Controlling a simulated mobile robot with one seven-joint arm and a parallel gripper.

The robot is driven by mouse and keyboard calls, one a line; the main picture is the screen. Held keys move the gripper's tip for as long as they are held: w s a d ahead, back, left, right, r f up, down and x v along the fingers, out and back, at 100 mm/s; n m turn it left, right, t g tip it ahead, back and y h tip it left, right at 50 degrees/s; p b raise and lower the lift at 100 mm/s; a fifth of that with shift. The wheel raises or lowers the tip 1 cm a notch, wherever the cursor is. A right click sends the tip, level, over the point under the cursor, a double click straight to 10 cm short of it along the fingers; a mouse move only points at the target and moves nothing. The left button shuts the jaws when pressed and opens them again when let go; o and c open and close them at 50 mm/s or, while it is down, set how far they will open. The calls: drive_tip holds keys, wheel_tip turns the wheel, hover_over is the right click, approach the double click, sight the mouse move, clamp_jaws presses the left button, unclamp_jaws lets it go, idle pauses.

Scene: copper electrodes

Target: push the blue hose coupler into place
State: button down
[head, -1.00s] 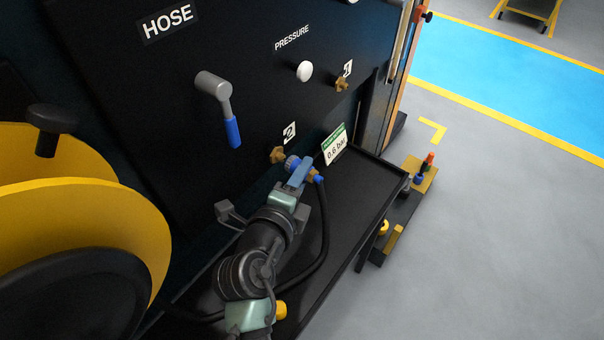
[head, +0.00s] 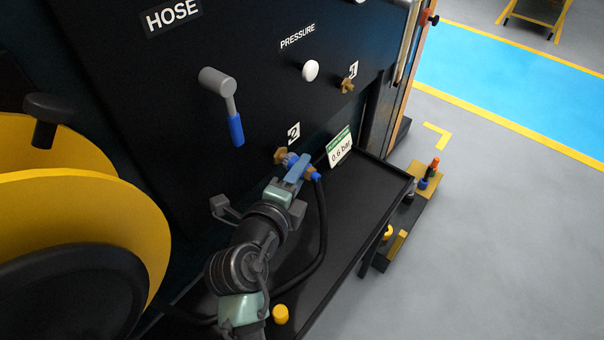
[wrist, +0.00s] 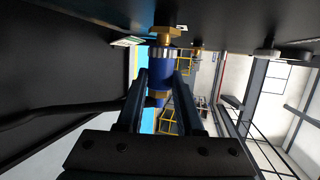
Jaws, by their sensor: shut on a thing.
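The blue hose coupler (wrist: 160,72) is held between the two fingers of my gripper (wrist: 161,84). In the wrist view its silver collar meets the brass fitting (wrist: 165,35) on the dark panel, in line with it; I cannot tell how deeply it is seated. In the head view my gripper (head: 298,168) is shut on the coupler (head: 291,158) at the brass fitting (head: 280,155) below the label 2. My fingers hide much of the coupler there. The black hose (head: 323,225) runs from the coupler's brass end down over the shelf.
A second brass fitting (head: 347,86) sits by label 1. A blue-handled lever (head: 236,128) and a white knob (head: 311,70) are above. A 0.6 bar sign (head: 340,147) stands right of the coupler. The black shelf (head: 365,195) is mostly clear. A yellow reel (head: 90,220) is left.

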drive_tip(key=shift+w+a+b, duration=0.4)
drive_tip(key=shift+a+b, duration=0.1)
drive_tip(key=shift+c, duration=2.4)
unclamp_jaws()
drive_tip(key=shift+o, duration=0.2)
drive_tip(key=o, duration=0.4)
drive_tip(key=shift+o, duration=0.2)
drive_tip(key=shift+s, duration=0.15)
drive_tip(key=shift+b+v, duration=0.35)
drive_tip(key=shift+v, duration=2.55)
